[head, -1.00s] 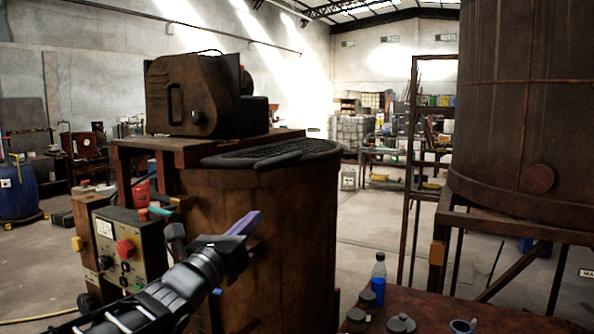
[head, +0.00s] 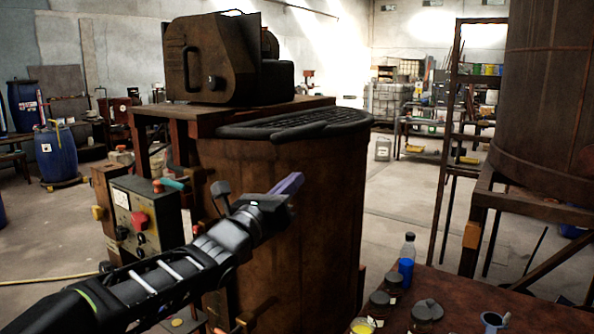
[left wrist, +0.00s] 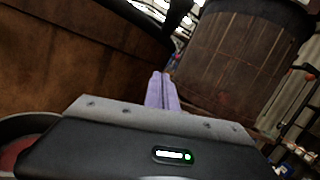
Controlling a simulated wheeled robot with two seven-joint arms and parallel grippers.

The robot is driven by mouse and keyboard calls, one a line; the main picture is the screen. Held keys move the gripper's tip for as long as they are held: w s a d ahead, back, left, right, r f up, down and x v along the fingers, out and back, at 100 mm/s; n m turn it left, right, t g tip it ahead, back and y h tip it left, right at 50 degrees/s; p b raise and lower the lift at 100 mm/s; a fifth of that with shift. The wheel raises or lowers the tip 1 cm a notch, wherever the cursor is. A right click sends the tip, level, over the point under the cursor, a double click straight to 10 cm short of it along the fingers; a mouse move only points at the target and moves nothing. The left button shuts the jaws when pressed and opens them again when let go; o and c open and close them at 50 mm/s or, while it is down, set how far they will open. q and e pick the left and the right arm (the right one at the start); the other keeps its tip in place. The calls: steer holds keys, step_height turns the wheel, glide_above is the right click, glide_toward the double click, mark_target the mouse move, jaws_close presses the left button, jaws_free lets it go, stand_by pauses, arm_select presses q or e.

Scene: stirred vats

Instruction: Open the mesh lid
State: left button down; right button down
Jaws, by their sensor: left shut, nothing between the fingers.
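The mesh lid (head: 300,122) is dark and lies flat, closed over the top of the rusty brown vat (head: 310,210) in the head view. My left gripper (head: 290,184), with purple fingers, is in front of the vat's wall, below the rim and the lid. Its fingers are shut with nothing between them, and point up and to the right. In the left wrist view the purple fingers (left wrist: 162,92) show together, with a rusty wall (left wrist: 70,55) at the left. I cannot tell whether the fingertips touch the vat. My right gripper is not in view.
A motor housing (head: 215,60) stands behind the lid on a frame. A control box (head: 145,215) with a red button is left of the vat. A table (head: 470,290) with a bottle (head: 406,258) and jars is at right. Open floor (head: 395,190) lies beyond the vat.

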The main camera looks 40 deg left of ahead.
arm_select(q)
steer(key=p+x, duration=0.1)
steer(key=x, duration=0.2)
steer(key=p+x, duration=0.2)
steer(key=x, duration=0.1)
steer(key=p+x, duration=0.1)
steer(key=x, duration=0.2)
steer(key=shift+w+r, duration=0.15)
steer(key=shift+r, duration=0.2)
steer(key=shift+s+a+r+p, duration=0.1)
steer(key=shift+a+r+p, duration=0.05)
steer(key=shift+r+p, duration=0.45)
steer(key=shift+s+a+r+p, duration=0.1)
steer(key=shift+r+p, duration=0.4)
steer(key=shift+r, duration=0.1)
steer(key=shift+s+a+r, duration=0.1)
steer(key=shift+r, duration=0.25)
